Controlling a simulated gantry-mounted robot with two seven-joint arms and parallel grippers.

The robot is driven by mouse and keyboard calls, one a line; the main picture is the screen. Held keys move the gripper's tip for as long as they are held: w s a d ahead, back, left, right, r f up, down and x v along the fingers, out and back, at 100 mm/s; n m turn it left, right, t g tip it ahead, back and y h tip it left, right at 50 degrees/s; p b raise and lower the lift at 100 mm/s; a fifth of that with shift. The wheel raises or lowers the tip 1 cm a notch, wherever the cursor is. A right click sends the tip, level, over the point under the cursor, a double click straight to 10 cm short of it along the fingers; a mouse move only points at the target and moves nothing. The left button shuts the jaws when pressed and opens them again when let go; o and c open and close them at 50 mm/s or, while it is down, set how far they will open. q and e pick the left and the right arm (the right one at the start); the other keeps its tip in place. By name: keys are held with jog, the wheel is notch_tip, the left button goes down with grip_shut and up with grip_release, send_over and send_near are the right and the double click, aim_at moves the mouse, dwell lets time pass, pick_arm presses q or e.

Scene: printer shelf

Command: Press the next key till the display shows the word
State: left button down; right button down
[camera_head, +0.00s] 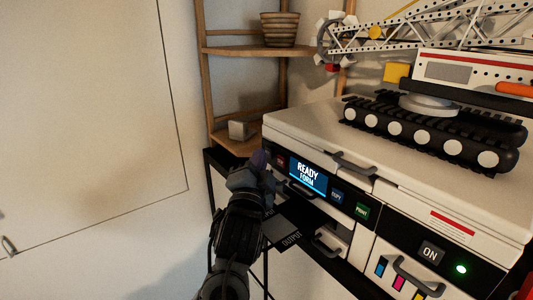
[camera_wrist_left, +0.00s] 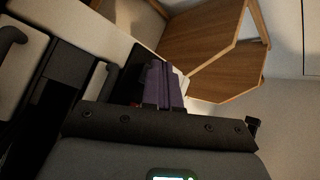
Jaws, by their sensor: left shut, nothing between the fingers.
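The printer (camera_head: 300,127) stands on a black shelf. Its lit blue display (camera_head: 307,175) reads "READY" with a smaller line under it that looks like "FORM". A dark key with a reddish mark (camera_head: 281,160) sits left of the display; its label is too small to read. A blue key (camera_head: 337,197), seemingly "COPY", and a green "PRINT" key (camera_head: 362,211) sit to the right. My left gripper (camera_head: 260,162) is shut and empty at the panel's left end, covering part of it. Its purple fingers show in the left wrist view (camera_wrist_left: 160,85). I cannot tell whether they touch a key. My right gripper is out of view.
A model crane with tracks (camera_head: 435,130) stands on the lid. A wooden corner shelf (camera_head: 245,50) holds a pot (camera_head: 280,29) behind. An output tray (camera_head: 285,236) is below the panel.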

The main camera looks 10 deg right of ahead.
pick_arm(q)
jog(key=shift+s+a, duration=0.1)
jog(key=shift+a, duration=0.05)
jog(key=shift+s+a, duration=0.35)
jog(key=shift+a, duration=0.15)
dwell(0.3)
jog(key=s+a, duration=0.1)
jog(key=a, duration=0.2)
jog(key=s+a, duration=0.1)
jog(key=shift+s+a, duration=0.2)
jog(key=shift+s, duration=0.1)
jog(key=shift+r, duration=0.1)
dwell(0.6)
